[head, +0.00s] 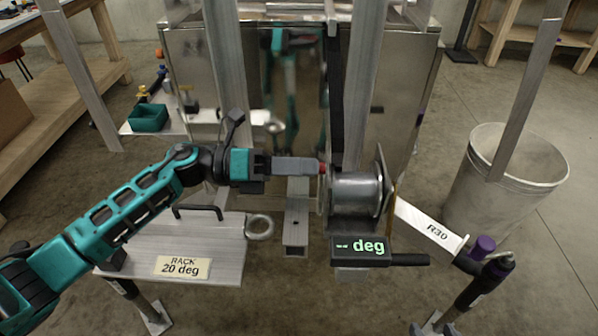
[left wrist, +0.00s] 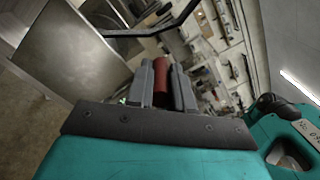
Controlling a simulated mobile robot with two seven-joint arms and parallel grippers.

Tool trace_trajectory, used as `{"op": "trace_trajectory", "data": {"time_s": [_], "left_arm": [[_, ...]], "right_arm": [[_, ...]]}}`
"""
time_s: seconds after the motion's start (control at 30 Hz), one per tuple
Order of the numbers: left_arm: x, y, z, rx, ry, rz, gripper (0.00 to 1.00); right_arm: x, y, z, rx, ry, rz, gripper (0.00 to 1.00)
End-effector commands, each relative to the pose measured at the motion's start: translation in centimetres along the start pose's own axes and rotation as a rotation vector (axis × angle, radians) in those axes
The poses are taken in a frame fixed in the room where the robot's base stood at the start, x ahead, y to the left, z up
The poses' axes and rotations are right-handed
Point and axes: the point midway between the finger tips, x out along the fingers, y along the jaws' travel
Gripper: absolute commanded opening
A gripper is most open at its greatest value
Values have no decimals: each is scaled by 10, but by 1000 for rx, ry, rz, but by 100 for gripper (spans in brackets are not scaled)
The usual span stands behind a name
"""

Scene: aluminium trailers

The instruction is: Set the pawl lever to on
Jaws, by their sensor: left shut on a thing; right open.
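My left gripper (head: 318,166) reaches in from the left to the left side of the winch drum (head: 356,192). In the left wrist view its two grey fingers (left wrist: 161,85) are shut on a red grip (left wrist: 162,80), which I take to be the pawl lever's handle. In the head view only a small red tip (head: 322,168) shows at the fingertips, beside the drum's left flange. The rest of the lever and the pawl are hidden, so I cannot tell the lever's setting. My right gripper is not in view.
A dark display reading "deg" (head: 364,248) and a black handle (head: 408,260) sit below the drum. A plate with a "RACK 20 deg" label (head: 183,267) is at lower left. An "R30" tag (head: 432,228) and a metal bin (head: 505,185) are at right.

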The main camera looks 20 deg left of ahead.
Motion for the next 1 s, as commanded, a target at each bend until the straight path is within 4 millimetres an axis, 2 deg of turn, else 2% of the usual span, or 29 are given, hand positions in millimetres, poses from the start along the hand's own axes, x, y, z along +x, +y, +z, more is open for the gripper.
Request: {"op": "trace_trajectory", "data": {"time_s": [0.4, 0.93, 0.97, 1.0], "left_arm": [[3, 14, 10, -179, 1, -6, 0], [3, 16, 10, -204, 1, -7, 0], [3, 16, 10, -204, 1, -7, 23], [3, 16, 10, -204, 1, -7, 27]], "right_arm": [[-4, 2, 3, 1, -7, 7, 56], [-4, 3, 2, -6, -4, 5, 56], [-4, 3, 1, -7, -4, 5, 56], [-3, 3, 1, -8, -3, 4, 56]]}}
